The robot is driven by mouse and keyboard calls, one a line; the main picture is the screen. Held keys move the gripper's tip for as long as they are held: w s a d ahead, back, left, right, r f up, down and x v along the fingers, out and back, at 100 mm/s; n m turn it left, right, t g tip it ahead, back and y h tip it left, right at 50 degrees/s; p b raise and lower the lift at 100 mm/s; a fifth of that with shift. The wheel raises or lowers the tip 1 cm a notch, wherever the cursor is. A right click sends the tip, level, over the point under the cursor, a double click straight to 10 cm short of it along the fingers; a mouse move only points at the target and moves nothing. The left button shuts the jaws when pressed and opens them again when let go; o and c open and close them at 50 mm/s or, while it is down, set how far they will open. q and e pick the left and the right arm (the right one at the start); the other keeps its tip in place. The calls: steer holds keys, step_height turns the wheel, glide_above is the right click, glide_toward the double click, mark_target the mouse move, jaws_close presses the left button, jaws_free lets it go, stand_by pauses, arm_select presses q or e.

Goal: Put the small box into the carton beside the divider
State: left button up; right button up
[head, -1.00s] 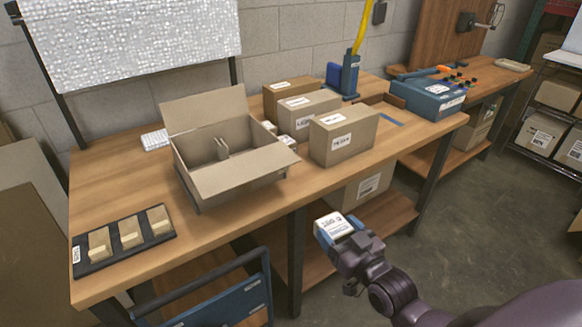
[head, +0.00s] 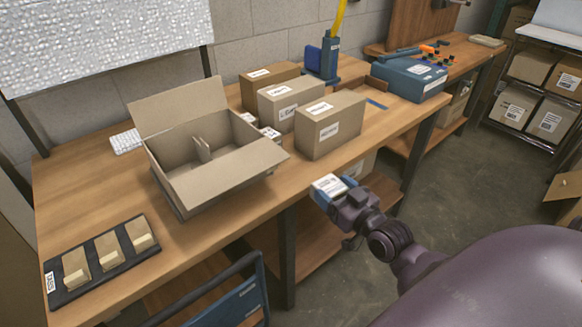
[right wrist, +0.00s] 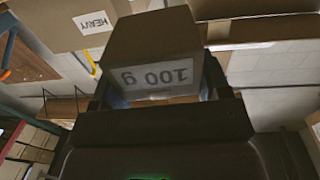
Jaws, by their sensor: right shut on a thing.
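An open carton (head: 230,182) stands on the workbench at centre left, flaps spread. A small upright divider (head: 203,148) shows inside it, with bare floor visible around it. My right gripper (head: 337,190) is shut on the small box (head: 327,186), which has a white label on top. It holds the box in front of the bench's front edge, to the right of the carton and apart from it. In the right wrist view the small box (right wrist: 155,75) sits between the fingers, its label reading "100 g" upside down. My left gripper is out of view.
Closed cardboard boxes (head: 330,125) stand right of the carton, with small white-labelled boxes between. A black tray (head: 150,268) with three small blocks lies front left. A blue toolbox (head: 405,80) is farther right. A blue-framed cart (head: 235,302) stands before the bench.

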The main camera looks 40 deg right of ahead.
steer(key=w, duration=1.4)
steer(key=shift+w+b, duration=0.4)
steer(key=shift+w+f, duration=0.1)
steer(key=shift+w, duration=0.9)
steer(key=shift+s+f+b, duration=0.15)
steer(key=shift+f+b, duration=0.25)
steer(key=shift+f, duration=1.3)
steer(key=o, duration=0.9)
steer(key=shift+o, duration=0.2)
